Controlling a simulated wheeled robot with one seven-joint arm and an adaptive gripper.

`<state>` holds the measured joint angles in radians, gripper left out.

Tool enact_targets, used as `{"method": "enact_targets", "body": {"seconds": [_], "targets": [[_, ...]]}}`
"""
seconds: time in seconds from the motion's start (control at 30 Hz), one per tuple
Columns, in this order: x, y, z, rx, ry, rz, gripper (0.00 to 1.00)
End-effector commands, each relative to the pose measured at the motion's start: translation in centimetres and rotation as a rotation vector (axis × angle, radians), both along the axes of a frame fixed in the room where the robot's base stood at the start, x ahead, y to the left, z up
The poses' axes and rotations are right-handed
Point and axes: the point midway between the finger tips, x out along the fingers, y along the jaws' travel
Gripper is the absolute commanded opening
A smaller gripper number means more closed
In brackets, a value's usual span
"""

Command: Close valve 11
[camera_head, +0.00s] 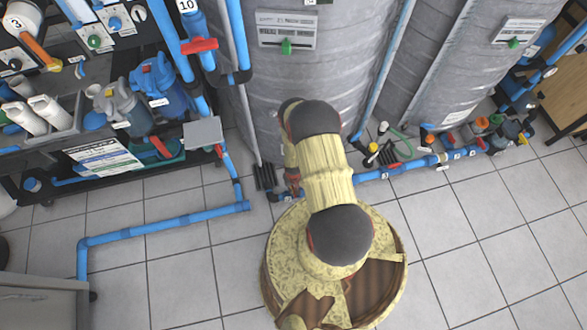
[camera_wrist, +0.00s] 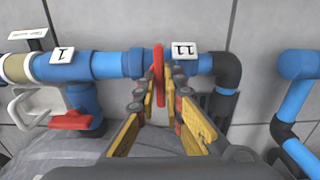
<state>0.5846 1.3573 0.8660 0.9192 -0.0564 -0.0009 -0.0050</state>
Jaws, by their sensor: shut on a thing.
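In the wrist view, a blue pipe runs left to right, with a white tag reading 11 (camera_wrist: 184,49) on it. The red handle of valve 11 (camera_wrist: 159,60) is just left of that tag. It shows as a narrow upright strip across the pipe. My gripper (camera_wrist: 158,92) has its fingers on both sides of the handle's lower part and is shut on it.
A tag reading 1 (camera_wrist: 62,54) and another red handle (camera_wrist: 72,120) are left of my gripper. A black elbow (camera_wrist: 227,70) ends the pipe at right. Large grey tanks (camera_head: 330,75) stand close behind my arm. Tiled floor (camera_head: 470,240) is clear at right.

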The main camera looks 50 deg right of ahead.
Motion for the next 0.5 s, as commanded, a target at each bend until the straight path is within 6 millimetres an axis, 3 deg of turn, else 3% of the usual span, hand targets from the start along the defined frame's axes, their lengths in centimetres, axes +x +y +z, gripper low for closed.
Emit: {"method": "enact_targets", "body": {"seconds": [0.5], "targets": [[0.01, -0.02, 0.0, 0.0, 0.0, -0.037, 0.0]]}}
